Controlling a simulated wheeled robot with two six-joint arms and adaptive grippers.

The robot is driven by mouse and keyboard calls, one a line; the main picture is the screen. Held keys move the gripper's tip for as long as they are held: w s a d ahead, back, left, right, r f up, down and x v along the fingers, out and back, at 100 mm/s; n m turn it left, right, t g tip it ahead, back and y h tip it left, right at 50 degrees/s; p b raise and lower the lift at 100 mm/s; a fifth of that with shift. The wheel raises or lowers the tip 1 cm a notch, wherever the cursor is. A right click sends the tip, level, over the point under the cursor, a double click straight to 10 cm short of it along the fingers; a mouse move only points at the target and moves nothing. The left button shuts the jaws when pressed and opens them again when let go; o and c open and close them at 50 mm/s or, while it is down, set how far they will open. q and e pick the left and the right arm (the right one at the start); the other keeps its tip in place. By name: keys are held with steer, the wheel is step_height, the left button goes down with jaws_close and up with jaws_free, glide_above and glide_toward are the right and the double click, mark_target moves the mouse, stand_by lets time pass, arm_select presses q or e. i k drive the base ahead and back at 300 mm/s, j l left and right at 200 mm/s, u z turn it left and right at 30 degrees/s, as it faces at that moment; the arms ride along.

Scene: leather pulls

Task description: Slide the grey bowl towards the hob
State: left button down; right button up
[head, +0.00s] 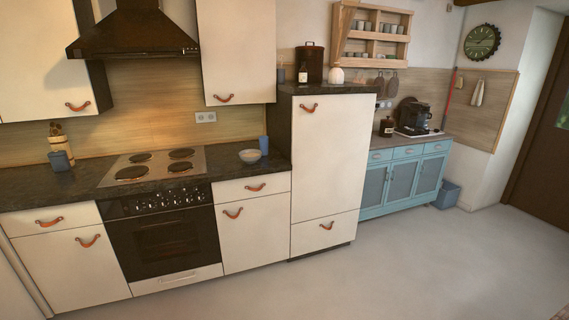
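A grey bowl (249,156) stands upright on the dark worktop (226,165), to the right of the hob. The hob (153,166) has several dark round plates and sits in the worktop above the oven. A strip of bare worktop lies between the hob's right edge and the bowl. A blue cup (264,145) stands close behind the bowl on its right. Neither of my grippers shows in the head view, and nothing is touching the bowl except the worktop under it.
A tall white cabinet (328,165) rises just right of the bowl. A blue container (59,160) stands left of the hob. White cupboards with leather pulls and an oven (163,238) front the worktop. The grey floor (400,270) before them is clear.

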mark_target(250, 155)
steer(key=i+l+z, duration=0.25)
steer(key=i, duration=0.65)
steer(key=i+l+z, duration=0.2)
steer(key=i, duration=0.7)
steer(key=j, duration=0.1)
